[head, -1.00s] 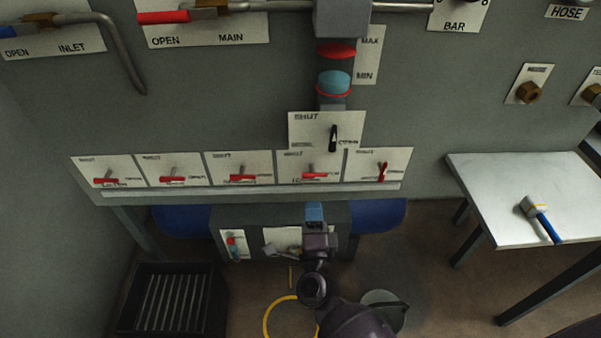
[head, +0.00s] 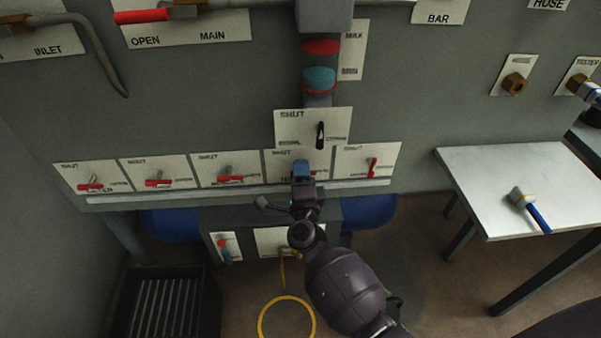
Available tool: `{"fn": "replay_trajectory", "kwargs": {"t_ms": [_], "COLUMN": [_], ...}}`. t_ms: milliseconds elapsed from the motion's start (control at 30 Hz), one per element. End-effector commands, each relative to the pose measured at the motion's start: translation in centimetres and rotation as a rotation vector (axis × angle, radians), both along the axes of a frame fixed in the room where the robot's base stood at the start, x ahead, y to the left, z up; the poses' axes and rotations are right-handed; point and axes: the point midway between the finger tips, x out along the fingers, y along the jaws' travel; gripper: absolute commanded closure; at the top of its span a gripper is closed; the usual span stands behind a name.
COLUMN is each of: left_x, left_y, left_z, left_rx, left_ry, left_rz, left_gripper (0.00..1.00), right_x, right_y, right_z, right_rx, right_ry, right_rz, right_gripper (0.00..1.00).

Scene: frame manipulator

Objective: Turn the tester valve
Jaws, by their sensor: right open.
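A row of small valve plates with red-handled levers runs along the lower panel. The fourth plate (head: 283,160) carries a label that seems to start with "TE"; the rest is hidden behind my right gripper. Its red lever (head: 318,173) shows only in part, just right of the gripper. My right gripper (head: 301,168), with blue at its tip, is open in front of this plate. I cannot tell whether it touches the lever. A brass fitting (head: 577,84) at the right edge sits on a plate marked "TESTER". My left gripper is not in view.
Other red levers (head: 158,182) lie left, and one (head: 372,167) stands upright to the right. A black lever (head: 320,133) is just above. A pale ledge (head: 130,199) runs below the row. A side table (head: 480,175) holds a blue-handled hammer (head: 538,217).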

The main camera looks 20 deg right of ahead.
Motion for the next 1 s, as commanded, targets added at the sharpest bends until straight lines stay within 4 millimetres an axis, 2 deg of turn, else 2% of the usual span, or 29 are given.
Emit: {"fn": "replay_trajectory", "kwargs": {"t_ms": [233, 533, 767, 1000], "left_x": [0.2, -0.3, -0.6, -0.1], "left_y": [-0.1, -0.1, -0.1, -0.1], "left_z": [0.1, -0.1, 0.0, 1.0], "left_rx": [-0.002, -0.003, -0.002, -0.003], "left_ry": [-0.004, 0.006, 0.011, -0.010], "left_rz": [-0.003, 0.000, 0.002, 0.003], "left_gripper": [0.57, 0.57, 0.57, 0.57], "right_x": [0.1, 0.0, 0.0, 0.1], "right_y": [0.0, 0.0, 0.0, 0.0], "right_z": [0.0, 0.0, 0.1, 0.4], "right_rx": [0.000, 0.000, -0.013, -0.103], "right_ry": [0.000, 0.000, 0.003, 0.026], "right_rz": [0.000, 0.000, -0.001, -0.001], "right_gripper": [0.57, 1.00, 1.00, 1.00]}}
